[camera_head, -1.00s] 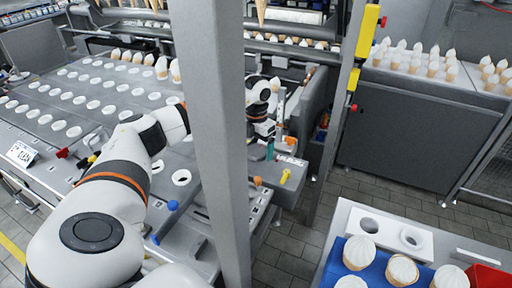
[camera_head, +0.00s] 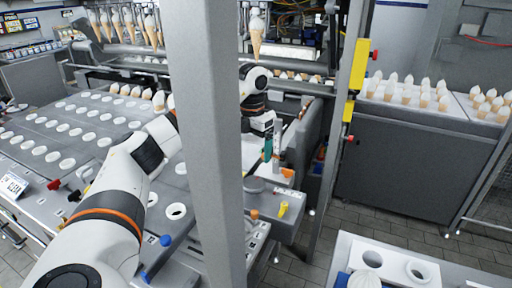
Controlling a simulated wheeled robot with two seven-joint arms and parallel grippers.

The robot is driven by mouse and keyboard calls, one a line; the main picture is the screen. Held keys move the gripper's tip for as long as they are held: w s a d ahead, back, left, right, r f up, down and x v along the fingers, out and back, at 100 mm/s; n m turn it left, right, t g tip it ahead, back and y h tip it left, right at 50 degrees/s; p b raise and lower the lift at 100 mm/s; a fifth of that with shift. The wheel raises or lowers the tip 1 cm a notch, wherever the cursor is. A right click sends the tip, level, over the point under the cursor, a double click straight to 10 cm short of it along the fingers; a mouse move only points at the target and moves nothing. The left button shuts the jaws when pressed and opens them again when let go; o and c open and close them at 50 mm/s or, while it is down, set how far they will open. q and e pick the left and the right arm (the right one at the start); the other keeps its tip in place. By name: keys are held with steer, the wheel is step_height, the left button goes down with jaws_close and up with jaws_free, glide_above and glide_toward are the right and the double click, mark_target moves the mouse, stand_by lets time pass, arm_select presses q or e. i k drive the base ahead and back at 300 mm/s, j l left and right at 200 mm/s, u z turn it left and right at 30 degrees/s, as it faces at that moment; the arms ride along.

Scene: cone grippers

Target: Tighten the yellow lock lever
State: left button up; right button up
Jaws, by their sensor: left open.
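The yellow lock lever (camera_head: 283,208) stands upright as a small yellow piece on the grey machine panel, right of the grey post. My left arm passes behind the post, and my left gripper (camera_head: 271,147) hangs to the right of it. Its fingers point down, with a teal piece at the fingertips. The gripper is open and apart from the lever, above it in the picture. The fingertips are small, so the gap between them is hard to see. My right gripper is not in view.
The grey post (camera_head: 205,150) hides part of the machine and my arm. Other knobs are near: a blue one (camera_head: 165,240), an orange-brown one (camera_head: 254,213) and a red one (camera_head: 53,184). A white tray with holes (camera_head: 390,262) stands at lower right. Cones fill the cabinet top.

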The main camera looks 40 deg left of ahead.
mark_target(284, 205)
steer(key=k, duration=1.5)
